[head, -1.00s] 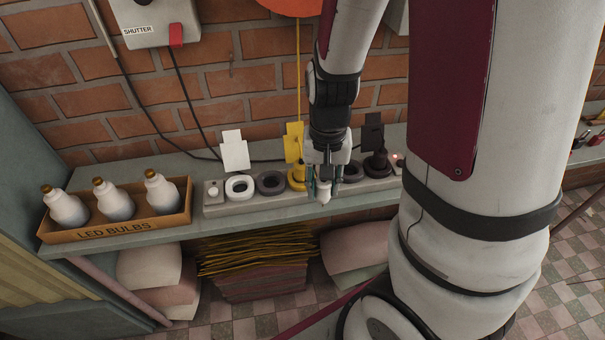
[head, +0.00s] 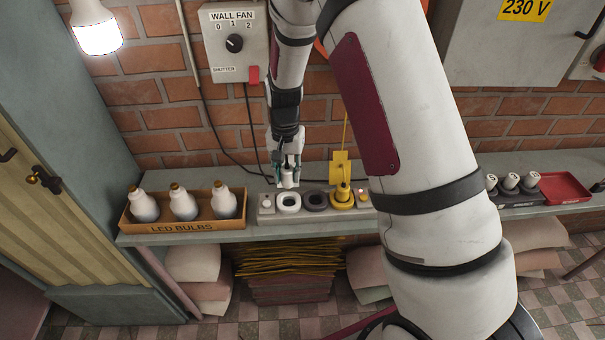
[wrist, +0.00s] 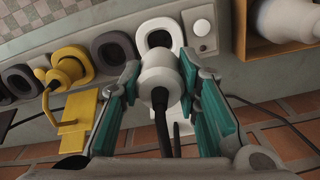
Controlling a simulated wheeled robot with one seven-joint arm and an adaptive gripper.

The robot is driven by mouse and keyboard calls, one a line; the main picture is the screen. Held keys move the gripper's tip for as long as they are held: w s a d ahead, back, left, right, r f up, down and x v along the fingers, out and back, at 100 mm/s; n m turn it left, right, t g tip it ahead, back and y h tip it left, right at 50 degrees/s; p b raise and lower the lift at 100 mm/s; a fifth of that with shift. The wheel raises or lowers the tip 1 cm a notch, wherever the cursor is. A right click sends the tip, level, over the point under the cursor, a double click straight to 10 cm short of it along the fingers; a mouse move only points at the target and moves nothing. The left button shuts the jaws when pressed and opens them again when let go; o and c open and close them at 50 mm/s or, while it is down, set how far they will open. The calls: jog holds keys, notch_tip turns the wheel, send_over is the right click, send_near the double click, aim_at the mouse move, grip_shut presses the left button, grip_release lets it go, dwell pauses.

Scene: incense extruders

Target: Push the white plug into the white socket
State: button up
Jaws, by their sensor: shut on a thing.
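The white plug (wrist: 160,77) is held between the teal-padded fingers of my gripper (wrist: 160,90) in the wrist view, its dark cord trailing back. In the head view the plug (head: 288,180) hangs below my gripper (head: 287,166). The white socket (head: 288,203) is a round ring on the grey strip, just below and in front of the plug. In the wrist view the socket ring (wrist: 160,32) shows just beyond the plug, partly covered by it. The plug appears apart from the socket; the exact gap cannot be told.
A dark grey socket (head: 316,201) and a yellow socket with a yellow plug (head: 342,195) sit to the right. A round button (head: 267,202) is left of the white socket. A box of LED bulbs (head: 160,222) stands further left. The brick wall (head: 160,143) is behind.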

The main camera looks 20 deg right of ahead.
aim_at(287, 168)
jog(key=shift+w+f+b, duration=0.1)
jog(key=shift+f+b, duration=0.8)
jog(key=shift+f, duration=1.8)
jog(key=shift+f+b, duration=0.55)
jog(key=shift+f, duration=0.95)
jog(key=o, duration=1.2)
jog(key=shift+o, duration=0.2)
jog(key=shift+r, duration=0.1)
notch_tip(287, 168, up, 13)
jog(key=shift+f, duration=0.2)
jog(key=s+r+n+t, duration=0.3)
jog(key=s+r, duration=0.9)
jog(key=r, duration=0.5)
jog(key=s+r+n+t, duration=0.2)
jog(key=s+r+n, duration=0.1)
jog(key=s, duration=1.1)
jog(key=shift+s+r+n, duration=0.2)
jog(key=shift+r+n, duration=0.1)
jog(key=shift+r, duration=0.2)
